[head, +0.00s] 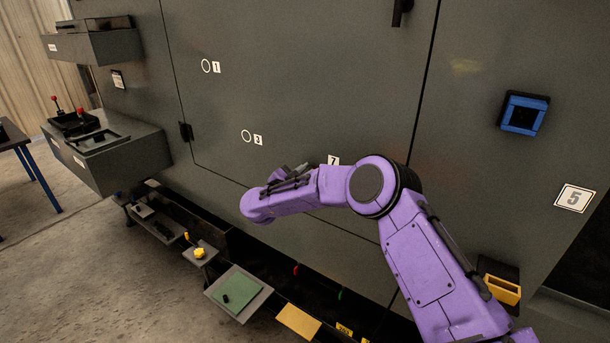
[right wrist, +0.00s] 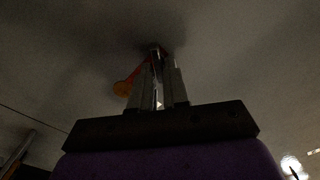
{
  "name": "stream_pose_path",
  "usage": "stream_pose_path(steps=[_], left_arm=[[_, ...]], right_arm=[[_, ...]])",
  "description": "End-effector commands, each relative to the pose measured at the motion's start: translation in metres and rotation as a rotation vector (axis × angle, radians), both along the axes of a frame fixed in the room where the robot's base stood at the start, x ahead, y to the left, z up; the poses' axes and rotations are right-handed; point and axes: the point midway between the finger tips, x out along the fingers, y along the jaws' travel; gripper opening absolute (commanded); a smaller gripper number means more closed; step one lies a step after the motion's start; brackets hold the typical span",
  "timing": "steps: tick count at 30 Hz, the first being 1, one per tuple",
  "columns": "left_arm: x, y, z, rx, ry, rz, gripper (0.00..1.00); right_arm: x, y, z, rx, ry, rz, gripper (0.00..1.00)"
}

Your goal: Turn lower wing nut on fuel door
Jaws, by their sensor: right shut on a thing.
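The fuel door looks like the large dark grey panel (head: 300,90) with labels 1, 3 and 7 in the head view. My right gripper (head: 301,169) is at the panel near label 7, partly hidden by my purple arm. In the right wrist view, the gripper (right wrist: 158,62) has its two fingers close together on a small metallic part (right wrist: 155,48) at the panel face, apparently the lower wing nut. The fingers hide most of it, so its angle cannot be told. My left gripper is not in view.
Grey boxes (head: 110,155) jut out at the left. Low trays, one with a green top (head: 238,289), stand below the panel. A blue socket (head: 522,115) and a yellow-edged holder (head: 502,290) are on the right.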

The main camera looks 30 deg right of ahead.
Motion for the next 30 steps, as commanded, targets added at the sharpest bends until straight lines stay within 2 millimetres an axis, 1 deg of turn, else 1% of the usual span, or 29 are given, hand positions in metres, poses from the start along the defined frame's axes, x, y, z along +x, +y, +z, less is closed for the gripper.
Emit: stream_pose_path(steps=[1,17,30], left_arm=[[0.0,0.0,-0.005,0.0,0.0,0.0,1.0],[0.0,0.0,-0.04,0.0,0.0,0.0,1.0],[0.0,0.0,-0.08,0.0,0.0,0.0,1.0]], right_arm=[[0.001,0.002,-0.001,0.015,-0.041,0.006,0.0],[-0.002,0.0,-0.007,0.209,-0.508,0.006,0.0],[-0.003,-0.001,-0.013,0.371,-0.893,0.004,0.0]])
